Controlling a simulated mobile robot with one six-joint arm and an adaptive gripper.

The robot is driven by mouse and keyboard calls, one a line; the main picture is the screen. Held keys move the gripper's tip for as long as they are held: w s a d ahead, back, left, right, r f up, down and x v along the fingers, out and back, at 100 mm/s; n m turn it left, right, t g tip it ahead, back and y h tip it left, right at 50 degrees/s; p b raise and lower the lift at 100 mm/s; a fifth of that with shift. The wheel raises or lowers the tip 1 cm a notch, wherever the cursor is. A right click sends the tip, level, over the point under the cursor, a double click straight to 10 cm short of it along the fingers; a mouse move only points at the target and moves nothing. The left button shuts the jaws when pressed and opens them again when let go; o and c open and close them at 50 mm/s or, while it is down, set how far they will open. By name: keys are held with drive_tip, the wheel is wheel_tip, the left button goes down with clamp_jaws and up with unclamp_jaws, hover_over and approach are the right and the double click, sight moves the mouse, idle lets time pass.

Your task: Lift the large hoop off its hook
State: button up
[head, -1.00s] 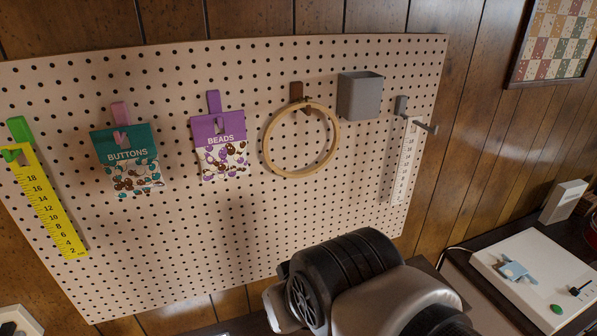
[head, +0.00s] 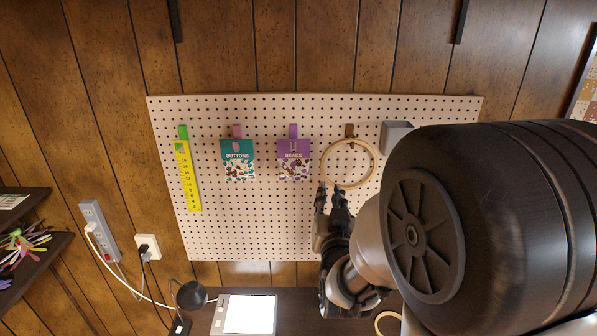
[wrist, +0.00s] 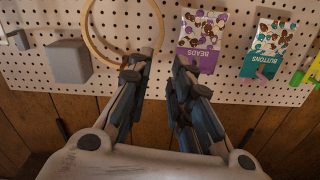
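The large wooden hoop (head: 376,168) hangs from a brown hook (head: 350,130) on the pegboard. My gripper (head: 329,188) is just below the hoop's lower left rim in the head view. In the wrist view my gripper (wrist: 160,58) has its two fingers apart with nothing between them. One fingertip looks close to the hoop's rim; I cannot tell whether it touches.
The beads packet (head: 293,160), buttons packet (head: 237,160) and yellow ruler (head: 187,175) hang left of the hoop on the pegboard (head: 235,220). A grey bin (head: 396,136) is close on its right. A table with a bright panel (head: 250,314) and another wooden ring (head: 386,325) is below.

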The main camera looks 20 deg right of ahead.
sight(323, 156)
drive_tip(key=p+x, duration=0.2)
drive_tip(key=x, duration=1.5)
drive_tip(key=shift+w+f+p, duration=0.15)
drive_tip(key=shift+p, duration=0.2)
drive_tip(key=shift+c, duration=0.3)
clamp_jaws()
drive_tip(key=shift+r, duration=1.15)
drive_tip(key=b+v, duration=0.5)
drive_tip(key=v, duration=0.5)
